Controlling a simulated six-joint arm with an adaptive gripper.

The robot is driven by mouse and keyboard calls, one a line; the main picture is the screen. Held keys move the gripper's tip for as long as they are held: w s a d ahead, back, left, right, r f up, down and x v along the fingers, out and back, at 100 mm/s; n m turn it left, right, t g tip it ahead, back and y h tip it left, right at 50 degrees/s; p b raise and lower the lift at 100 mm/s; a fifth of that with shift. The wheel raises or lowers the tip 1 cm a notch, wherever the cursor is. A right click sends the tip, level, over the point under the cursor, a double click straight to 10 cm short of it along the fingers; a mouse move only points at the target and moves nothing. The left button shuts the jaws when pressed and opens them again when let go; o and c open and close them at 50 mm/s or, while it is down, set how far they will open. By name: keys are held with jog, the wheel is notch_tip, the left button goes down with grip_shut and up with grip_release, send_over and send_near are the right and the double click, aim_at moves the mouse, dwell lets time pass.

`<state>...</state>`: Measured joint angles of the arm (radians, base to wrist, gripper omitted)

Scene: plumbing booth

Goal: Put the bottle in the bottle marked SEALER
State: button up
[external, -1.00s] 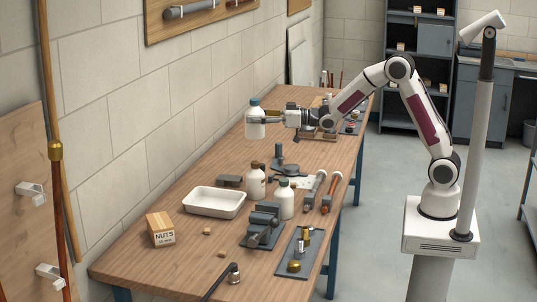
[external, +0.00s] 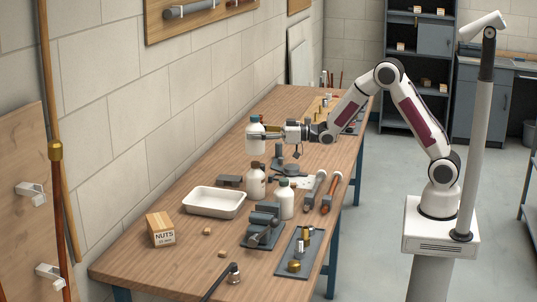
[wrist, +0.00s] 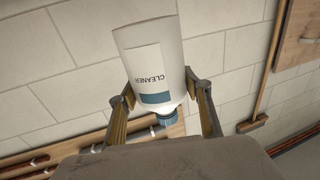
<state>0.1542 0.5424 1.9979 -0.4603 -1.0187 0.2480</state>
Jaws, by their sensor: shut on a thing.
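My gripper (external: 266,133) is shut on a white bottle (external: 254,139) with a blue-green cap and holds it above the bench. In the wrist view the held bottle (wrist: 155,65) sits between both fingers, and its label reads CLEANER.
A white tray (external: 214,213) lies left of the standing bottles, and a vise (external: 264,222) is in front. A dark stand (external: 278,166) is below my gripper. A NUTS box (external: 160,230) and long-handled tools (external: 325,190) are nearby. The wall runs along the bench's left side.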

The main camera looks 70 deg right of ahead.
aim_at(256, 141)
dwell(0.3)
jog(key=shift+f, duration=1.8)
jog(key=shift+f, duration=0.1)
jog(key=o, duration=1.6)
jog(key=shift+f, duration=0.1)
jog(key=v, duration=1.2)
jog(key=shift+r, duration=0.35)
